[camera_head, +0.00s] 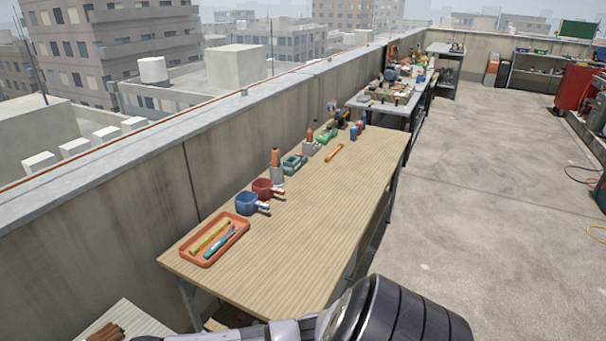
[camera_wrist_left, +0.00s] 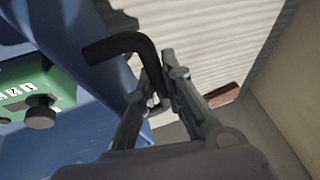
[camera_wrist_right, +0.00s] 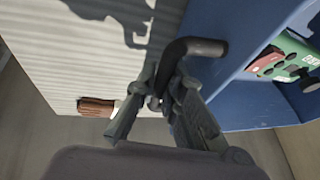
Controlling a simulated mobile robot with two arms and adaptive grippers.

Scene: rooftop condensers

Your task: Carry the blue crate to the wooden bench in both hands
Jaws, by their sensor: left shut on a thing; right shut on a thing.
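The blue crate shows only in the wrist views. My left gripper (camera_wrist_left: 160,90) is shut on a black bent handle (camera_wrist_left: 125,45) at one side of the blue crate (camera_wrist_left: 105,80). My right gripper (camera_wrist_right: 170,85) is shut on a matching handle (camera_wrist_right: 195,47) of the crate (camera_wrist_right: 235,65). A green device (camera_wrist_left: 35,90) is inside the crate, and a green and red one shows in the right wrist view (camera_wrist_right: 285,62). Whether the crate touches the surface under it cannot be told. The wooden bench (camera_head: 310,225) stands ahead along the parapet in the head view.
An orange tray (camera_head: 187,257) with tools, blue (camera_head: 246,204) and red (camera_head: 263,188) items, and several others line the bench's wall side. Its right half is mostly clear. A pale ribbed surface (camera_wrist_left: 215,40) lies beside the crate. Open concrete floor (camera_head: 460,200) is right of the bench.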

